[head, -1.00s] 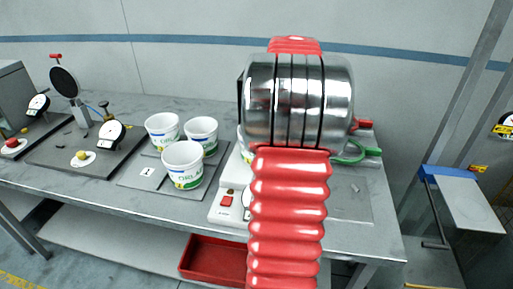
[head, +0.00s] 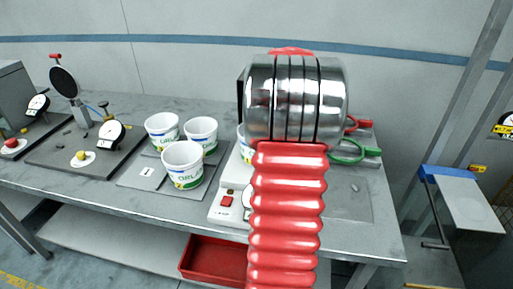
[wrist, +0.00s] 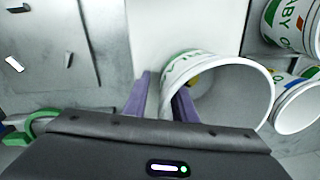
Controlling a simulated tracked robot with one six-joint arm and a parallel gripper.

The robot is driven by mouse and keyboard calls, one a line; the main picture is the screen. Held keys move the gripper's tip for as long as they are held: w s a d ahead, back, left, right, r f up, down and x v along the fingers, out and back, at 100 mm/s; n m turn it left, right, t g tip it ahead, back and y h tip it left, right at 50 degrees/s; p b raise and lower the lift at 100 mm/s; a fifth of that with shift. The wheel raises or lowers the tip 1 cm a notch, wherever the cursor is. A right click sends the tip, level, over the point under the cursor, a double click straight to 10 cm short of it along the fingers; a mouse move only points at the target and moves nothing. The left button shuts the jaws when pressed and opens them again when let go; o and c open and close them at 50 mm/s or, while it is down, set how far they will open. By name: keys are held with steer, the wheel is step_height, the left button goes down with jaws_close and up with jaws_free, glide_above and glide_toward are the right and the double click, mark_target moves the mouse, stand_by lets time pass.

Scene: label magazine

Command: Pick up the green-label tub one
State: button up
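A white tub with green lettering (wrist: 245,92) shows in the wrist view, its open mouth toward the right. In the head view only a sliver of a tub (head: 243,152) shows behind my arm, by the white scale. My gripper (wrist: 163,88) has its two purple-grey fingers apart at that tub's left side. The left finger is outside the tub, and the right finger overlaps its near wall. I cannot tell whether they touch it. My arm hides the gripper in the head view.
Three white tubs with green and blue labels, the front one (head: 183,164) among them, stand on a grey plate (head: 146,183) marked 1. The white scale (head: 226,202) is right of them. Green-handled (head: 350,155) and red-handled (head: 362,123) tools lie right of my arm.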

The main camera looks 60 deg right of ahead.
steer(key=shift+c, duration=0.5)
jaws_close()
step_height(320, 180, up, 10)
steer(key=shift+r, duration=0.1)
stand_by(0.5)
